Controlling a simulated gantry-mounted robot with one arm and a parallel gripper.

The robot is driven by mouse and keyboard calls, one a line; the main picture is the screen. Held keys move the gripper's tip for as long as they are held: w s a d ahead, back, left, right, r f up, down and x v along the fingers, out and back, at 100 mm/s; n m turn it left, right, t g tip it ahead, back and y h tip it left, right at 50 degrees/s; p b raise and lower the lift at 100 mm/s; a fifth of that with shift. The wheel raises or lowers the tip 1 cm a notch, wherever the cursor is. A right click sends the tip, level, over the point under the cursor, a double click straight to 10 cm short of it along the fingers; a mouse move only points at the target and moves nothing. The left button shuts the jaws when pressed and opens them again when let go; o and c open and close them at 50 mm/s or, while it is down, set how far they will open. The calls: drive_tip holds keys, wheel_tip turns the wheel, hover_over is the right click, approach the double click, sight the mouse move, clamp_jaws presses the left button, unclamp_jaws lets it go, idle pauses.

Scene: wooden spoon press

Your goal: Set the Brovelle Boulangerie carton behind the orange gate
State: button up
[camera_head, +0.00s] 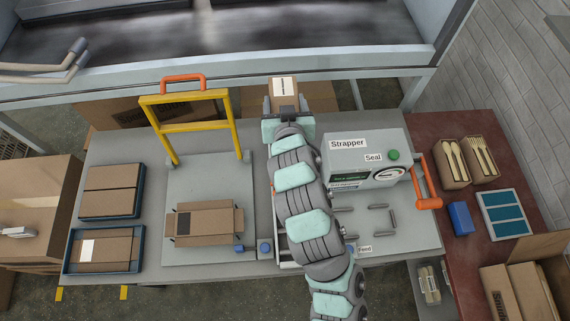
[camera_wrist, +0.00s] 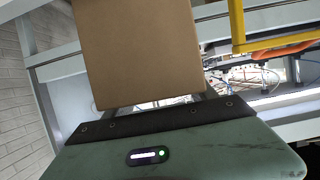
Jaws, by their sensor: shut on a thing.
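My gripper (camera_head: 285,103) is shut on a small brown carton (camera_head: 283,86) at the back edge of the grey table. The carton has a white label with a dark line, too small to read, so I cannot tell its brand. It also fills the upper middle of the wrist view (camera_wrist: 140,50), plain brown on that side. The gate (camera_head: 191,126) is a yellow-orange frame with an orange handle, standing upright at the back left of the table. The held carton is to the right of the gate, apart from it. The gate's bar also shows in the wrist view (camera_wrist: 237,25).
An open-flapped carton (camera_head: 204,223) lies on the plate before the gate. Two blue trays with flat cartons (camera_head: 110,191) (camera_head: 103,249) are at the left. The strapper (camera_head: 366,158) with an orange lever (camera_head: 427,183) stands right of my arm. Big boxes stand behind the gate.

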wheel_tip(320, 180, down, 20)
drive_tip(key=shift+w+r, duration=0.15)
drive_tip(key=shift+w, duration=0.05)
idle(0.4)
